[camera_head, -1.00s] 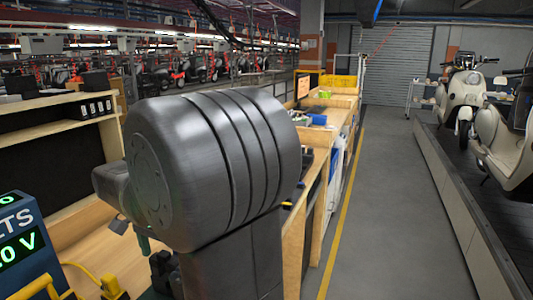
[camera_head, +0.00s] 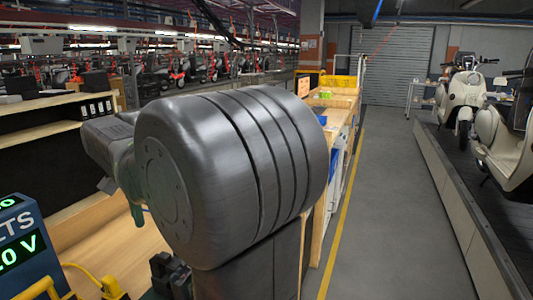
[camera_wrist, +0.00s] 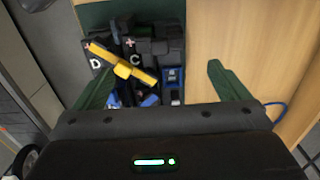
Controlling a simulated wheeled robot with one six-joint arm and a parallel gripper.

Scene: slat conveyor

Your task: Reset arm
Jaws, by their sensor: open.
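My gripper (camera_wrist: 157,88) shows in the wrist view with its two green fingers spread wide apart. It is open, and nothing is between the fingertips that it grips. Below it is a dark organiser (camera_wrist: 160,47) with compartments marked with letters such as D and C. A yellow tool-like object (camera_wrist: 124,68) lies across it near the left finger. In the head view my large grey arm joint fills the middle and hides much of the bench; only part of a green finger shows at its left.
Cream scooters (camera_head: 462,100) stand on the conveyor (camera_head: 440,172) at right. The grey aisle floor (camera_head: 385,200) between is clear.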

